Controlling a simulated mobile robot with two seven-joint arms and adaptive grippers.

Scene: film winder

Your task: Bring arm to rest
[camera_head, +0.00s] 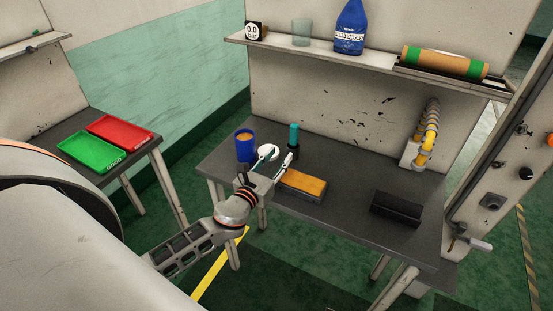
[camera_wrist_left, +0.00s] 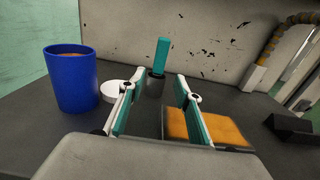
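My left gripper (camera_head: 275,160) reaches in from the left over the near-left part of the dark table (camera_head: 345,225). In the left wrist view, its two fingers (camera_wrist_left: 153,92) stand apart with nothing between them. Beyond the gap stands a dark cylinder with a teal top (camera_wrist_left: 160,58), which also shows in the head view (camera_head: 293,136). A white round piece (camera_wrist_left: 122,88) lies just left of the fingers, partly hidden by one. My right gripper is not in view.
A blue cup (camera_head: 245,147) stands left of the gripper, and an orange-topped block (camera_head: 303,184) lies to its right. A black block (camera_head: 396,209) and a yellow-ringed pipe (camera_head: 428,140) are farther right. A shelf (camera_head: 375,66) hangs above. Green (camera_head: 90,152) and red (camera_head: 121,131) trays lie left.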

